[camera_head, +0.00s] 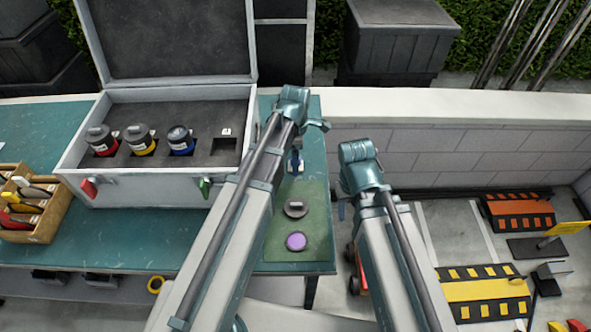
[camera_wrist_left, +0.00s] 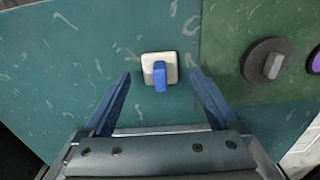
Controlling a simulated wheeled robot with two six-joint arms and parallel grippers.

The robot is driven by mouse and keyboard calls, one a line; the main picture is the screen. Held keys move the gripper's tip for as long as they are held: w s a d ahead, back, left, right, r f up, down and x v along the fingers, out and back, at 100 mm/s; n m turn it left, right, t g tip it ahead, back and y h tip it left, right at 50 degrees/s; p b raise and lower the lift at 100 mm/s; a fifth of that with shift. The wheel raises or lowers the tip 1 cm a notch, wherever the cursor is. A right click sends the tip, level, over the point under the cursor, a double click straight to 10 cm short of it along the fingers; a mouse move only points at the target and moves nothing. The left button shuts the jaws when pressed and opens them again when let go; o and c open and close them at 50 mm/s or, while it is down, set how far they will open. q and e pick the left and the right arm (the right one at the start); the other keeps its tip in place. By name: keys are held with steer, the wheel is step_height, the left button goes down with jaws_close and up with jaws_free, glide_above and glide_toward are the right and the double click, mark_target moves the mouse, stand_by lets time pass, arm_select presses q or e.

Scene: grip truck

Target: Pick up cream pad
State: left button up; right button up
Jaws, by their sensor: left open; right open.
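The cream pad (camera_wrist_left: 151,64) is a small pale square with a blue upright handle. It lies on the teal table top, left of a green mat, in the left wrist view. In the head view the pad (camera_head: 295,168) shows small beside my left arm. My left gripper (camera_wrist_left: 160,76) is open, with its two blue fingers on either side of the pad and a gap to each. In the head view my left wrist hides part of this spot. My right gripper (camera_head: 342,209) hangs past the table's right edge, away from the pad; its fingers are mostly hidden.
The green mat (camera_head: 314,195) carries a dark round piece (camera_head: 296,208) and a purple-topped one (camera_head: 296,241). An open case (camera_head: 140,189) holds red, yellow and blue jars and an empty square slot (camera_head: 226,144). A wooden tool box (camera_head: 45,229) stands at left.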

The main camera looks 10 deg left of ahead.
arm_select(q)
steer(key=shift+f+b, duration=0.3)
steer(key=shift+f, duration=0.4)
arm_select(e)
steer(key=shift+f, duration=0.65)
arm_select(q)
steer(key=shift+r, duration=0.1)
jaws_close()
arm_select(e)
steer(key=shift+r, duration=0.1)
